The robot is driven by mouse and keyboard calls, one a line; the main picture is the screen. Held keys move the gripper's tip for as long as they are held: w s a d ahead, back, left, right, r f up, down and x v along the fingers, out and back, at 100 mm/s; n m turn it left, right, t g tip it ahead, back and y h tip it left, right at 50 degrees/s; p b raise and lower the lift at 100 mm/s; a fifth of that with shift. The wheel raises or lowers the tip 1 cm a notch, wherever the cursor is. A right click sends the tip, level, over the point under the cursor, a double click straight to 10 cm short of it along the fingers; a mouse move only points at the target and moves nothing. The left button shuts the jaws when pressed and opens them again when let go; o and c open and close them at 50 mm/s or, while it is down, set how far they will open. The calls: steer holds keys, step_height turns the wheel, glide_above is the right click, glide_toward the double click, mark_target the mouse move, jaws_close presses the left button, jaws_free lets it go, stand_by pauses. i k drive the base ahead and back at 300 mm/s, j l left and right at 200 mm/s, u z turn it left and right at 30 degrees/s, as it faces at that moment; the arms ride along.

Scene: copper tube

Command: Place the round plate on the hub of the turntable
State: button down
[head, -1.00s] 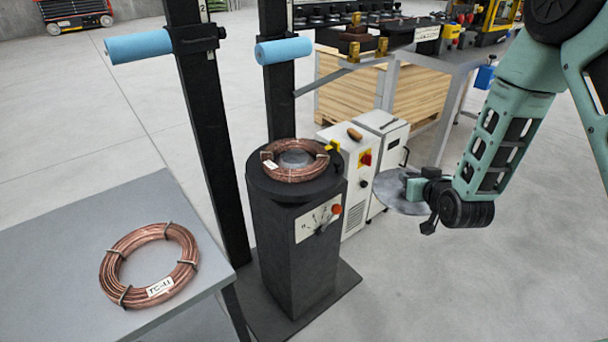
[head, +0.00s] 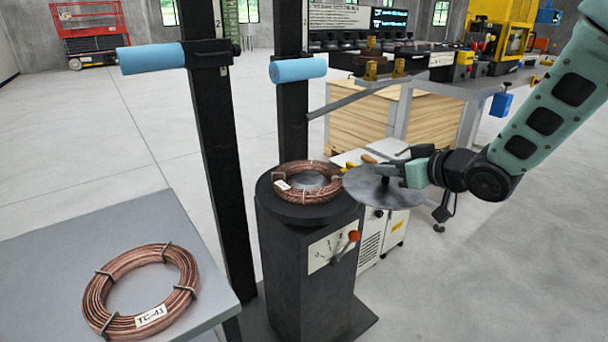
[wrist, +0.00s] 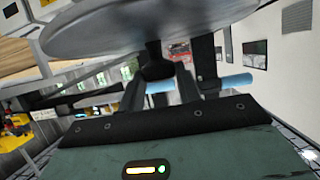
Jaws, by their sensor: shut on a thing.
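The round plate (head: 395,197) is a flat grey disc with a dark knob in its middle. My gripper (head: 394,176) is shut on that knob and holds the plate roughly level, just right of the turntable. In the wrist view the plate (wrist: 150,25) fills the top, with the gripper (wrist: 165,75) closed on its dark stem. The turntable (head: 312,213) is a black round top on a dark pedestal. A copper coil (head: 290,194) lies on it around the grey hub (head: 308,179). The plate's left edge overlaps the coil's right side in the picture; I cannot tell the gap.
A second copper coil (head: 140,290) lies on the grey table (head: 60,235) at left. The pedestal has a red-knobbed lever (head: 353,236). A white cabinet (head: 392,235) and workbench stand behind the plate.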

mark_target(309, 177)
steer(key=i+j, duration=0.7)
